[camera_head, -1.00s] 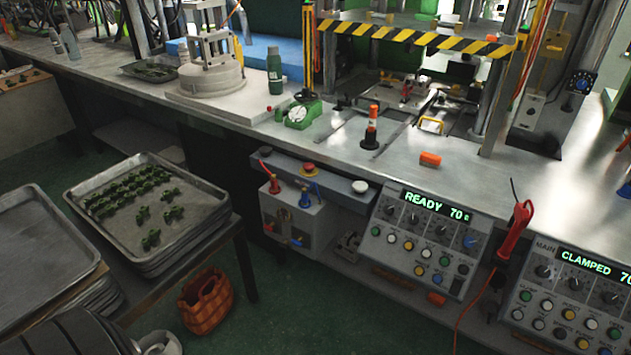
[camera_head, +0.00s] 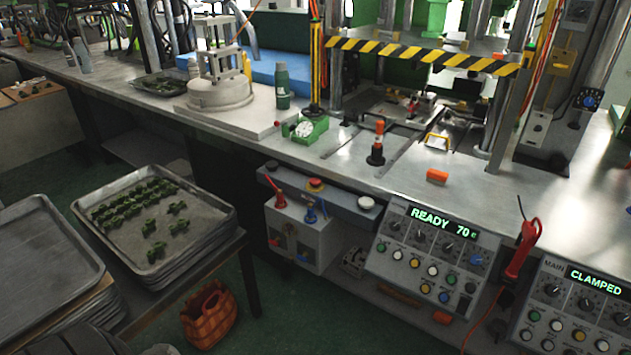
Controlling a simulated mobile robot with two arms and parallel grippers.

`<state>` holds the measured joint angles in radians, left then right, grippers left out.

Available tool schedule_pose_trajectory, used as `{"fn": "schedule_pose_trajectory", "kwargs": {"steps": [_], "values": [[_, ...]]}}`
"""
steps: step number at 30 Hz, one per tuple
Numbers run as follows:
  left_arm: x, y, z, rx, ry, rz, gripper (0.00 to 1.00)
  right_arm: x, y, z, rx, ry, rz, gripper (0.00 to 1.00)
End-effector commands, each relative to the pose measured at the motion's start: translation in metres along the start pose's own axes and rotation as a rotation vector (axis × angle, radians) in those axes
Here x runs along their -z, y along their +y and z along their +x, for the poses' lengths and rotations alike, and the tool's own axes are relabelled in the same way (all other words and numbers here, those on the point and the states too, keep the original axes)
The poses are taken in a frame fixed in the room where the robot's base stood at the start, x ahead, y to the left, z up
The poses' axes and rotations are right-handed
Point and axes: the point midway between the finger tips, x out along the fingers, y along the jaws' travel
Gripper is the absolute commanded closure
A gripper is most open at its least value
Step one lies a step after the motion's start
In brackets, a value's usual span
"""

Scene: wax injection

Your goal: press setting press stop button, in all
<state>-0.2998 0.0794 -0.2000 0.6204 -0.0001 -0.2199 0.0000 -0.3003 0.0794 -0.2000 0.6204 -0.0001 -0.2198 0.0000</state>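The press (camera_head: 420,56) with a yellow-and-black striped bar stands on the metal bench at the upper right. A grey bar (camera_head: 342,198) runs along the bench's front edge below it. A control panel (camera_head: 396,250) right of the bar shows READY 70 and has several coloured buttons and knobs. A second panel (camera_head: 548,291), labelled MAIN, shows CLAMPED and is cut off by the frame edge. Neither of my grippers shows in view.
A metal tray (camera_head: 206,243) with green parts stands on a low table at left, beside an empty tray (camera_head: 40,255). A brown basket (camera_head: 210,312) is on the floor. A red-handled tool (camera_head: 522,248) hangs between the panels. An orange block (camera_head: 437,176) lies on the bench.

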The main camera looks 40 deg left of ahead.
Motion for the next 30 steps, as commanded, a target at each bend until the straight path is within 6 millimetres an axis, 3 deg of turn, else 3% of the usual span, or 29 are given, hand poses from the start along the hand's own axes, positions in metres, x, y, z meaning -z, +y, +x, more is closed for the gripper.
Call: {"fn": "schedule_pose_trajectory", "kwargs": {"steps": [1, 3, 30], "values": [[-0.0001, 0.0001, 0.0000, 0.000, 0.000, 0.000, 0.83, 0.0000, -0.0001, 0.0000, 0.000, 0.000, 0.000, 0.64], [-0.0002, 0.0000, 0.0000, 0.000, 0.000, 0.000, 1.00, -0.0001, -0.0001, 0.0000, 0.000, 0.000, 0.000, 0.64], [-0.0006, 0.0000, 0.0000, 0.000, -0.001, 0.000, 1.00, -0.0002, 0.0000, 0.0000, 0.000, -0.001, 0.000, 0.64]]}}
